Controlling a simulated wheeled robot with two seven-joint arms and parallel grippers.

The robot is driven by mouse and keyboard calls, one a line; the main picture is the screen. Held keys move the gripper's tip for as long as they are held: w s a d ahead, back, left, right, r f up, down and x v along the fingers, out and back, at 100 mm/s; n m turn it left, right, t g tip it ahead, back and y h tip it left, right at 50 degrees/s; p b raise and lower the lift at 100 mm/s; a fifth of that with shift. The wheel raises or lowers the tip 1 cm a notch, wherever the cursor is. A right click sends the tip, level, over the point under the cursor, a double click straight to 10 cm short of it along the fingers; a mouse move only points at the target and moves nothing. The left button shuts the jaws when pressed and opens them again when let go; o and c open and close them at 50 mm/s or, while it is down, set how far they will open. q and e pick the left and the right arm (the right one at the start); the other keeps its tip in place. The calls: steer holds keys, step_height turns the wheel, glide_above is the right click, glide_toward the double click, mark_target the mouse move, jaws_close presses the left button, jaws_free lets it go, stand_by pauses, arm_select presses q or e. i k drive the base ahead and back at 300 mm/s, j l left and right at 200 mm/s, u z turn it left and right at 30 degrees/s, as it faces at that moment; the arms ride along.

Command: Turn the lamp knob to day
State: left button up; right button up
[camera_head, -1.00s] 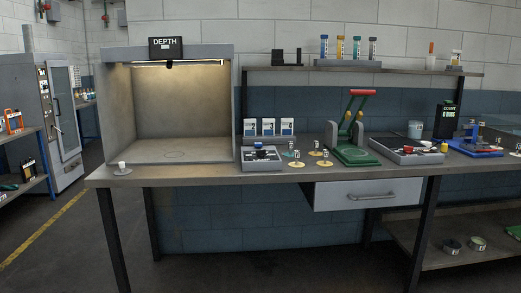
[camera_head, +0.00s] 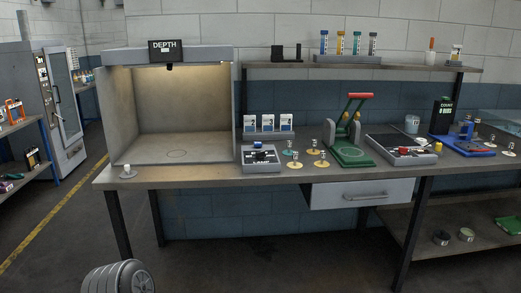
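A small grey control box (camera_head: 262,165) with a dark top panel sits on the bench, just right of the light cabinet. A dark knob with a pale mark (camera_head: 261,155) seems to sit on its top; its setting is too small to read. The light cabinet (camera_head: 121,115) has a lit strip under its roof and a "DEPTH" sign (camera_head: 165,50) on top. Neither of my grippers is in view. A ribbed grey part of mine shows at the bottom left.
Sample cards (camera_head: 268,123) stand behind the control box. A small white cup (camera_head: 127,172) stands near the bench's left corner.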

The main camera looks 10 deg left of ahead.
mark_target(259, 155)
steer(key=i+l, duration=0.2)
steer(key=i, duration=0.3)
steer(key=i+l, duration=0.15)
steer(key=i, duration=0.35)
steer(key=i+l+z, duration=0.1)
steer(key=i, duration=0.35)
steer(key=i+l, duration=0.25)
steer(key=i, duration=0.25)
